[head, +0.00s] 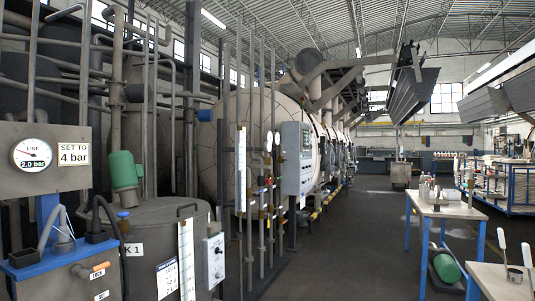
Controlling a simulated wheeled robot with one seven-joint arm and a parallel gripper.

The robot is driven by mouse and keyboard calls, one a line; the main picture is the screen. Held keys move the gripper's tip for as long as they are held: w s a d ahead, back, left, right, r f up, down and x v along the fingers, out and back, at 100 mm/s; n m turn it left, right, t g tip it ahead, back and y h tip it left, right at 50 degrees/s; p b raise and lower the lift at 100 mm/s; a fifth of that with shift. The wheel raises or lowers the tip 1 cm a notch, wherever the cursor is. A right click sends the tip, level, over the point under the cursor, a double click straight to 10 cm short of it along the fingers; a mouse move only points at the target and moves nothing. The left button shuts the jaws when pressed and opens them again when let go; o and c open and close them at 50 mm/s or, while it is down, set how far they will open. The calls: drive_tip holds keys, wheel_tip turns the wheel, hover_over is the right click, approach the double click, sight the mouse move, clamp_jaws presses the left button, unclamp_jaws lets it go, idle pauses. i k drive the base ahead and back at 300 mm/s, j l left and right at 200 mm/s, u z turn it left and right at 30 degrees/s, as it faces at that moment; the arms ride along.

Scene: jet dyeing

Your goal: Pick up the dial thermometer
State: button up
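I cannot pick out the dial thermometer for certain. A round white dial gauge (33,155) marked LINE, with a 2.0 bar readout, is mounted on a grey panel at the left. Small round dials (269,141) also show on the pipework in the middle.
A near table (484,283) is cut off at the lower right. Behind it a blue-legged table (452,210) holds containers, with a green cylinder (446,267) below. Tanks and a control box (214,260) fill the left. The middle aisle floor (365,240) is clear.

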sight(266, 145)
drive_tip(key=j+u, duration=0.15)
drive_tip(key=u, duration=0.4)
drive_tip(key=i+j+z, duration=0.1)
drive_tip(key=j, duration=0.25)
drive_tip(key=i+j+z, duration=0.15)
drive_tip(key=j, duration=0.25)
drive_tip(key=i+j+z, duration=0.1)
drive_tip(key=j, duration=0.3)
drive_tip(key=i+j+z, duration=0.15)
drive_tip(key=i, duration=0.2)
drive_tip(key=i+j+z, duration=0.1)
drive_tip(key=i, duration=0.3)
drive_tip(key=i+j+z, duration=0.15)
drive_tip(key=i, duration=0.2)
drive_tip(key=i+j+z, duration=0.15)
drive_tip(key=i+z, duration=0.2)
drive_tip(key=i, duration=1.5)
